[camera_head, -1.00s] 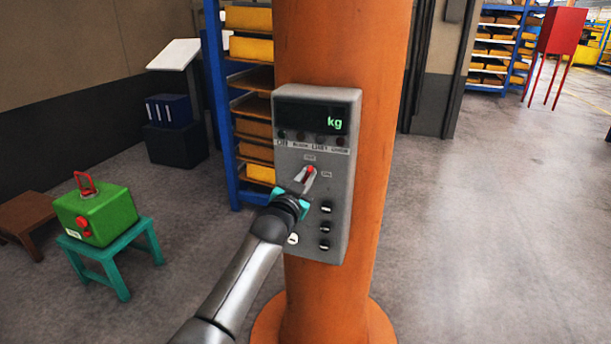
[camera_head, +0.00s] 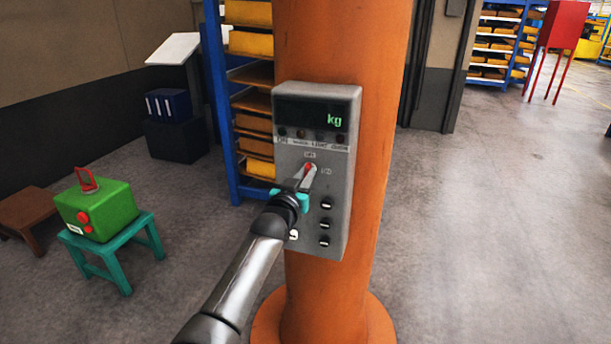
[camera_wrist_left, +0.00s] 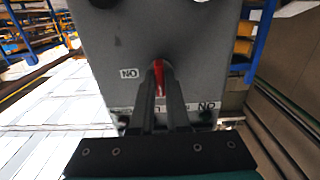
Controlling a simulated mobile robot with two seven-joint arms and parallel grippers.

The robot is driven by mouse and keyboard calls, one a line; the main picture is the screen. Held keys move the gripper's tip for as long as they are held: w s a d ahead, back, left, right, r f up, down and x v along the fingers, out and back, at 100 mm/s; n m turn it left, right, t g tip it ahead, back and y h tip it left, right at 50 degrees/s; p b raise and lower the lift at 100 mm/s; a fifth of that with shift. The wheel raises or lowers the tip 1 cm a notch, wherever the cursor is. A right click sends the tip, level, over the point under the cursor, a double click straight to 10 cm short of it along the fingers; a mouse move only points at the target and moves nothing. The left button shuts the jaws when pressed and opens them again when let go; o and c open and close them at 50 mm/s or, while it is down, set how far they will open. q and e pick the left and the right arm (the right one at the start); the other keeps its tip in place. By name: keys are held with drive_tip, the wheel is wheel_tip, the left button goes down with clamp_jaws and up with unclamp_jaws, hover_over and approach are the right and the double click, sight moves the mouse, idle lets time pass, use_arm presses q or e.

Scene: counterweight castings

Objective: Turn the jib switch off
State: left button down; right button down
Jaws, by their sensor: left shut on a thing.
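The jib switch is a small knob with a red mark (camera_head: 308,168) on the grey control box (camera_head: 342,180), which is fixed to an orange column. My left gripper (camera_head: 302,180) is at the switch, its fingers shut on it. In the left wrist view the red part of the switch (camera_wrist_left: 158,74) shows between the two dark fingers (camera_wrist_left: 160,100). The fingers hide much of the knob, and I cannot tell its exact setting. The box display reads "kg" in green. My right gripper is not in view.
The orange column (camera_head: 340,40) stands right behind the box. A green casting (camera_head: 105,210) with a red handle sits on a teal stool (camera_head: 125,250) at the left. A blue rack (camera_head: 225,110) stands behind. The floor at the right is clear.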

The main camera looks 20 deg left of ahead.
use_arm(q)
drive_tip(key=c, duration=0.9)
unclamp_jaws()
drive_tip(key=shift+s, duration=0.1)
drive_tip(key=s, duration=1.5)
drive_tip(key=shift+a, duration=0.3)
drive_tip(key=s+d+f+g+b, duration=0.1)
drive_tip(key=s+f+g+b, duration=0.3)
drive_tip(key=f, duration=1.1)
drive_tip(key=s+f+g+b, duration=0.2)
drive_tip(key=s+f, duration=0.4)
drive_tip(key=f, duration=0.9)
drive_tip(key=s+d+f+g+b, duration=0.1)
drive_tip(key=s+f+g+b, duration=0.3)
drive_tip(key=f, duration=1.1)
drive_tip(key=s+f+g+b, duration=0.2)
drive_tip(key=s+f, duration=0.6)
drive_tip(key=s, duration=0.3)
drive_tip(key=s+f+m+g+b, duration=0.1)
drive_tip(key=s+f+g, duration=0.1)
drive_tip(key=s+f, duration=0.6)
drive_tip(key=s+f+m+g+b, duration=0.1)
drive_tip(key=s+f+g+b, duration=0.1)
drive_tip(key=s+f, duration=0.6)
drive_tip(key=s+a+g, duration=0.1)
drive_tip(key=s, duration=0.6)
drive_tip(key=shift+s+y+b, duration=0.25)
drive_tip(key=shift+y+b, duration=0.05)
